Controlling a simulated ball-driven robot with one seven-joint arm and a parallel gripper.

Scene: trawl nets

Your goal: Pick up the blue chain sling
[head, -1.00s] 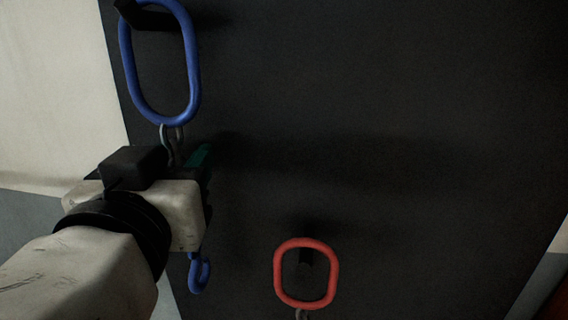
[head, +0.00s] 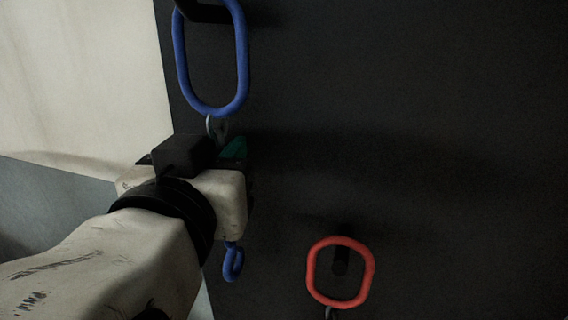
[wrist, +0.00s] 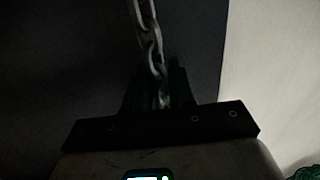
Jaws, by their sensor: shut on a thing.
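The blue chain sling hangs by its large blue ring (head: 211,60) from a dark peg on the dark board in the head view. Its blue hook (head: 233,262) shows below my gripper (head: 235,150). Its grey chain runs down from the ring behind the gripper. In the wrist view the chain (wrist: 149,40) drops between the fingers of my gripper (wrist: 161,92), which are shut on it. The arm hides the middle of the chain in the head view.
A red ring (head: 340,272) hangs on another peg of the dark board (head: 420,150), to the lower right. The board's left edge borders a pale wall (head: 80,80). The board right of the blue ring is bare.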

